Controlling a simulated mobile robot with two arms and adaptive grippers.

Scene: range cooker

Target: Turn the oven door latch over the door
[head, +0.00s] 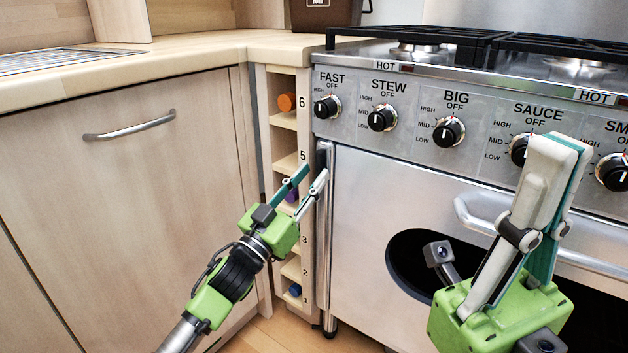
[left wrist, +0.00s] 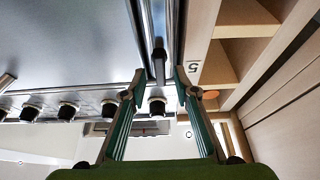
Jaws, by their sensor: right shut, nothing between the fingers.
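A slim upright dark piece, which looks like the latch (head: 322,157), stands at the door's left edge by a vertical steel post. In the left wrist view the dark piece (left wrist: 158,48) lies just beyond and between the fingertips; I cannot tell if they touch it. My left gripper (head: 312,177) is open there, its fingers (left wrist: 160,76) apart. My right gripper (head: 562,146) is shut and empty, raised in front of the door's right part, hiding part of the handle.
A row of black knobs (head: 383,119) runs above the door under the hob grates (head: 430,38). A narrow wooden rack (head: 308,130) with numbered compartments stands close left of the oven. A wooden cabinet (head: 110,190) is further left.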

